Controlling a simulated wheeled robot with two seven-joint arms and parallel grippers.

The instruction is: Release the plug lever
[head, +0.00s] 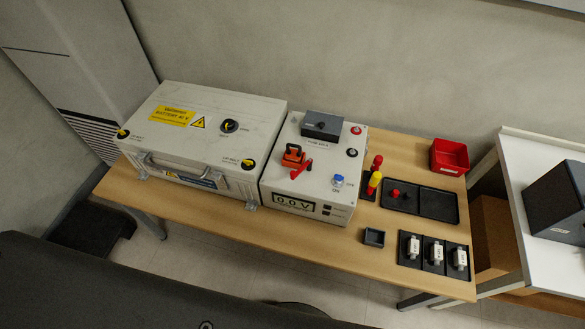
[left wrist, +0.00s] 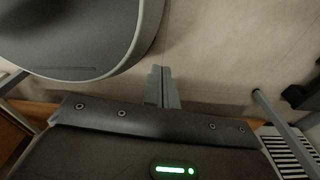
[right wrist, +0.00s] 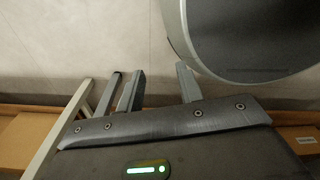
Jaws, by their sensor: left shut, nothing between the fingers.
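An orange plug (head: 293,155) sits on top of the light grey control box (head: 340,170), right of the battery case. Its red lever (head: 302,169) sticks out toward the front right, low over the box top. Neither gripper shows in the head view, so both are away from the plug. My left gripper (left wrist: 163,75) is shut with its fingers together and empty, over the floor in the left wrist view. My right gripper (right wrist: 162,75) has its fingers apart with nothing between them, also over floor in the right wrist view.
The battery case (head: 205,130) fills the left of the wooden table (head: 225,215). Yellow and red tools (head: 374,182), trays and a red bin (head: 449,157) stand right.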

